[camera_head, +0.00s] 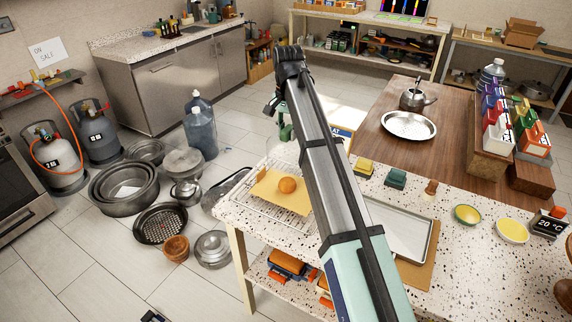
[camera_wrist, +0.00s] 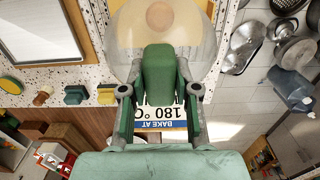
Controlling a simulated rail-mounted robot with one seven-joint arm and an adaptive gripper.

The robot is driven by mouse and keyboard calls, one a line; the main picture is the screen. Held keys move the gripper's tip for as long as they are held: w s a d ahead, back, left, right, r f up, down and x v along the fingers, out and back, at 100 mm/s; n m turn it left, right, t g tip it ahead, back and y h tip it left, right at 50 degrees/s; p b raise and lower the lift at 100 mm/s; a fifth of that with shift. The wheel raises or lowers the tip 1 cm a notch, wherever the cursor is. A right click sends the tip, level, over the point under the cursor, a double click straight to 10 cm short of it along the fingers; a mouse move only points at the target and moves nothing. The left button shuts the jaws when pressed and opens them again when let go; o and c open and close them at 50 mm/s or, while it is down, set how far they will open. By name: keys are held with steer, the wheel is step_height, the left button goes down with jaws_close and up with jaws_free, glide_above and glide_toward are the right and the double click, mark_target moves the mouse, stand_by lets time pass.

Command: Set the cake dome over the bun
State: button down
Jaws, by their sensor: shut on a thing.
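The cake dome (camera_wrist: 128,35) is a clear, see-through cover at the top of the wrist view. The orange-brown bun (camera_head: 287,185) sits on a yellow board (camera_head: 268,193) on the speckled counter. The bun (camera_wrist: 154,12) also shows through the dome in the wrist view. The dome appears raised above the board; the exact gap is unclear.
A wire rack (camera_head: 245,207) lies under the board. A "BAKE AT 180 °C" sign (camera_wrist: 162,113) stands close by my gripper. Yellow (camera_head: 364,166) and green (camera_head: 396,178) blocks and a metal tray (camera_head: 412,232) lie to the right. Pans (camera_head: 124,187) crowd the floor at left.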

step_height(320, 180, down, 12)
steer(key=p, duration=0.3)
steer(key=shift+f, duration=0.25)
steer(key=shift+f, duration=0.1)
steer(key=c, duration=1.3)
jaws_free()
steer(key=shift+f, duration=0.1)
steer(key=o, duration=0.5)
steer(key=shift+c, duration=0.2)
step_height(320, 180, up, 12)
steer(key=b, duration=0.3)
steer(key=shift+r, duration=0.2)
